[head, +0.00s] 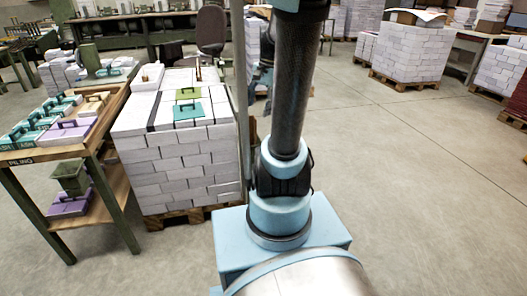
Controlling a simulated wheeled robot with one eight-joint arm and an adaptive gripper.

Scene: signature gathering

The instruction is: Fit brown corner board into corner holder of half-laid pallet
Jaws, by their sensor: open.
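The half-laid pallet (178,217) stands left of my arm, carrying a stack of white paper blocks (180,165). A tall, narrow grey-green upright strip (240,110) stands along the stack's right front corner; I cannot tell whether it is the corner board or a post. A small brown upright piece (198,73) shows at the stack's back edge. The corner holder cannot be made out. My gripper (262,82) seems to be the dark part beyond the stack's right side, mostly hidden behind my arm. It is open; nothing is visibly held.
Green (188,93) and teal (188,112) handled tools lie on the stack. A wooden bench (88,140) at left holds several handled tools. An office chair (211,30) stands behind. A loaded pallet (408,52) stands at back right. The floor (420,190) to the right is clear.

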